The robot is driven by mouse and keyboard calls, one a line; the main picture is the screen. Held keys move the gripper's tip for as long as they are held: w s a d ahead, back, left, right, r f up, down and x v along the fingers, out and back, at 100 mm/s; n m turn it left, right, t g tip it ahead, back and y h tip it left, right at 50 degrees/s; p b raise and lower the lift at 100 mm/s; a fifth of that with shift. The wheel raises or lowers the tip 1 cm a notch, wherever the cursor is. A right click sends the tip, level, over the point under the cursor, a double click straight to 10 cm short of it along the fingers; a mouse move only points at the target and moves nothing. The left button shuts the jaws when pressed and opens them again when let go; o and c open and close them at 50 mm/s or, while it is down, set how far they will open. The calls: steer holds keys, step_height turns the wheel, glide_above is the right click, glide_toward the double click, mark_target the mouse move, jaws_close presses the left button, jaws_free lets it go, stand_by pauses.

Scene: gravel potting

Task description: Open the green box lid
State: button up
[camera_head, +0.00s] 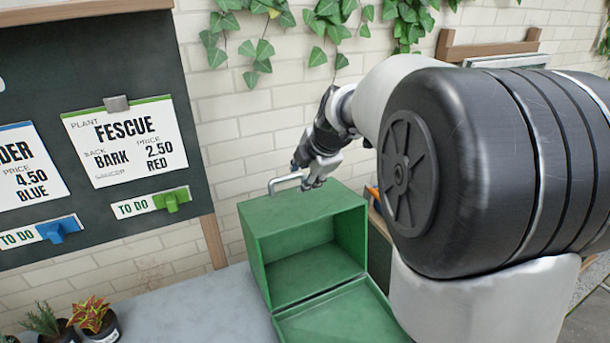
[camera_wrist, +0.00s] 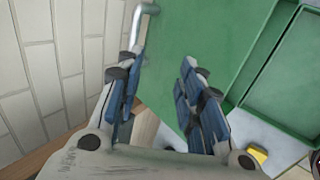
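The green box (camera_head: 306,277) stands open on the table in the head view, its hollow side facing forward. A shallow rimmed green part (camera_head: 345,315) lies in front, joined along the lower edge; I cannot tell which half is the lid. A pale bar handle (camera_head: 286,181) sits on the upper face. My gripper (camera_head: 312,183) is over that face beside the handle. In the wrist view my gripper (camera_wrist: 158,66) has its fingers apart with nothing clearly between them. The handle (camera_wrist: 138,28) shows by the left fingertip; whether they touch is unclear.
A grey table (camera_head: 205,310) is bare left of the box. Potted plants (camera_head: 92,318) stand at the lower left. A dark board (camera_head: 95,130) with price cards hangs on the brick wall behind. A small yellow item (camera_wrist: 258,154) shows at the lower right in the wrist view.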

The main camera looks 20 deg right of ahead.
steer(key=v, duration=1.1)
steer(key=shift+s, duration=0.15)
